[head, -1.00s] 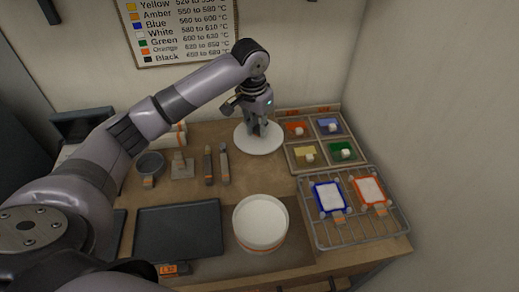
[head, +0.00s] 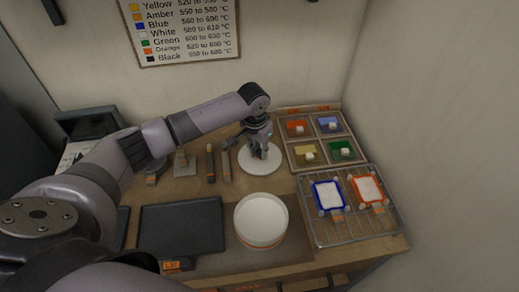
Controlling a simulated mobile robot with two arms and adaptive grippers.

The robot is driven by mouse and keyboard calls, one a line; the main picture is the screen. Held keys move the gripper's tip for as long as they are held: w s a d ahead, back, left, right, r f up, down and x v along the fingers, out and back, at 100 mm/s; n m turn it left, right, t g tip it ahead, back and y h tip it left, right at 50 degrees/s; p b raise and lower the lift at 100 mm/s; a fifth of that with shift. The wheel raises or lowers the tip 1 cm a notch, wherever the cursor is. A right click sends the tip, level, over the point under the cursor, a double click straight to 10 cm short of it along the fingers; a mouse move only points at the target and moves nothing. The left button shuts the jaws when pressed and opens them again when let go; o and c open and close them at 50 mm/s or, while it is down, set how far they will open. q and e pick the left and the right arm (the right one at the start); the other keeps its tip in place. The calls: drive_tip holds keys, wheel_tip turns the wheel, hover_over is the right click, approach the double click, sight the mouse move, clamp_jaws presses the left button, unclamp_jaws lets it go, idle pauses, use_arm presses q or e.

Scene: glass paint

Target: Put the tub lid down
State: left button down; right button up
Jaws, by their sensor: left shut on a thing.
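The tub lid (head: 272,166) is a white round disc at the back middle of the bench, just left of the paint tray. My left gripper (head: 262,151) points down over its middle and is shut on it, seemingly by a knob that the fingers hide. The lid looks low over the bench; I cannot tell whether it touches. The open white tub (head: 262,222), filled with pale material, stands at the front middle, nearer than the lid. My right gripper does not show.
A divided tray (head: 318,135) of coloured samples lies right of the lid. A wire rack (head: 350,228) with two framed tiles is at the right. A dark slab (head: 181,228) lies left of the tub. Upright tools (head: 210,163) stand left of the lid.

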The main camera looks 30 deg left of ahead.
sight(257, 160)
use_arm(q)
drive_tip(key=shift+f, duration=0.1)
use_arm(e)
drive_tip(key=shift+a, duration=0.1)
use_arm(q)
drive_tip(key=c, duration=1.5)
unclamp_jaws()
drive_tip(key=shift+o, duration=0.2)
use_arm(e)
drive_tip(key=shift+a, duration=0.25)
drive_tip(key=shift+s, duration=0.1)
use_arm(q)
wheel_tip(257, 160, up, 12)
drive_tip(key=s+b, duration=0.1)
drive_tip(key=b, duration=0.1)
drive_tip(key=shift+s, duration=0.2)
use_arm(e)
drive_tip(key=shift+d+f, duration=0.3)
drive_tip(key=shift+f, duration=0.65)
use_arm(q)
drive_tip(key=shift+a+r, duration=0.1)
drive_tip(key=shift+r, duration=0.1)
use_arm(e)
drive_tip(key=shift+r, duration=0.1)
